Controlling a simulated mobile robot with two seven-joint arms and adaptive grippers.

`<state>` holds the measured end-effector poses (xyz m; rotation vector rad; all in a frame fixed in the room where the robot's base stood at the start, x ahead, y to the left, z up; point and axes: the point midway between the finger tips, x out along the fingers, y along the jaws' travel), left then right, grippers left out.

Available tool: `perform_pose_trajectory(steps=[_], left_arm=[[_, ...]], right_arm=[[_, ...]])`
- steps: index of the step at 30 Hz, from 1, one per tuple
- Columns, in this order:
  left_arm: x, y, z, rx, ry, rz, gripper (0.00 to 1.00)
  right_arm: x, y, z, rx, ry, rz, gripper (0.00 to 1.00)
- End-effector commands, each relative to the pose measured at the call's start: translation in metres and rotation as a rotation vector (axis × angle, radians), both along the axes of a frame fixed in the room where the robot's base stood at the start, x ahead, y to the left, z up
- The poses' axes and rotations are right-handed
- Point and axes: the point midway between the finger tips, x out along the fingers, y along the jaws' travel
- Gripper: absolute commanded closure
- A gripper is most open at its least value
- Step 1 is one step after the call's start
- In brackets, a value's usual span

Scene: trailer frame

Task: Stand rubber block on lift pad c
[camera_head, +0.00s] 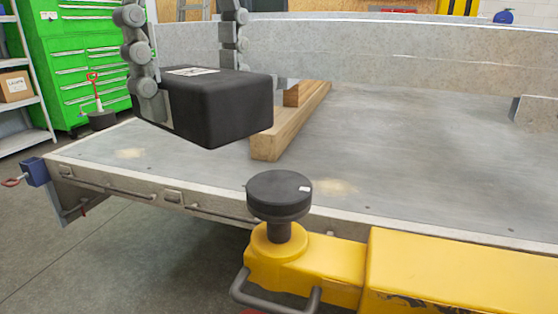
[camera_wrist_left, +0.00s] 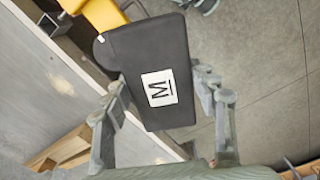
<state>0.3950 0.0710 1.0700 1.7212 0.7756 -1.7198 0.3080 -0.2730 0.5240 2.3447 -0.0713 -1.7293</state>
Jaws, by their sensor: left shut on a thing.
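The rubber block (camera_head: 222,108) is a black, thick slab with rounded edges. In the left wrist view the block (camera_wrist_left: 125,45) shows a white label with an underlined "M". My left gripper (camera_head: 192,80) is shut on it, one finger on each side. It holds the block in the air over the trailer's front edge, up and to the left of the lift pad. The lift pad (camera_head: 279,194) is a round black disc on a post, and its top is bare. I see no letter on it. In the left wrist view the pad (camera_wrist_left: 104,52) is mostly hidden behind the block. My right gripper is not in view.
The yellow lift arm (camera_head: 320,258) carries the pad, with a grey bent handle (camera_head: 272,296) beside it. The trailer bed (camera_head: 420,140) lies behind, with a wooden beam (camera_head: 292,122) on it. A green tool cabinet (camera_head: 75,60) stands at the back left. Space above the pad is clear.

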Motion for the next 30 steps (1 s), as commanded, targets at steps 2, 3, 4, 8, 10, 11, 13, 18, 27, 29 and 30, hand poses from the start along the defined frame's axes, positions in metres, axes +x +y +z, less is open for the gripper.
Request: perform_pose_trajectory(steps=[2,3,4,8,10,11,13,18,27,29,30], left_arm=[[0.011,-0.015,-0.011,0.002,0.004,-0.001,0.91],[0.017,-0.021,-0.017,0.001,0.003,0.000,0.91],[0.022,-0.027,-0.020,0.002,0.002,-0.001,0.91],[0.040,-0.048,-0.036,0.001,0.001,0.000,0.91],[0.048,-0.057,-0.044,0.001,-0.001,0.000,0.91],[0.051,-0.060,-0.046,0.000,0.000,0.000,0.91],[0.057,-0.067,-0.052,-0.001,0.001,0.000,0.91],[0.062,-0.072,-0.059,-0.001,-0.001,0.000,0.91],[0.062,-0.072,-0.095,-0.001,-0.001,0.001,0.91],[0.062,-0.072,-0.097,-0.002,-0.002,0.001,0.91],[0.062,-0.072,-0.097,-0.002,-0.002,0.001,0.91]], right_arm=[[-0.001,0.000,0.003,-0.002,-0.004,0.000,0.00],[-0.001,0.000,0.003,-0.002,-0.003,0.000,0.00],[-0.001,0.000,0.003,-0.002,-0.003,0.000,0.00],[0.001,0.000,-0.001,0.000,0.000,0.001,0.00],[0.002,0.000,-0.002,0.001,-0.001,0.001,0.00],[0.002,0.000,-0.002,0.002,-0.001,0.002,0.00],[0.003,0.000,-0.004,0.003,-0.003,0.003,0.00],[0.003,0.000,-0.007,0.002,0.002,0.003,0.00],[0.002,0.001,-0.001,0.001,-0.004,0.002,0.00],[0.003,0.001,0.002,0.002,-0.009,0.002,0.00],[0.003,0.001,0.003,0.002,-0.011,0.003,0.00]])
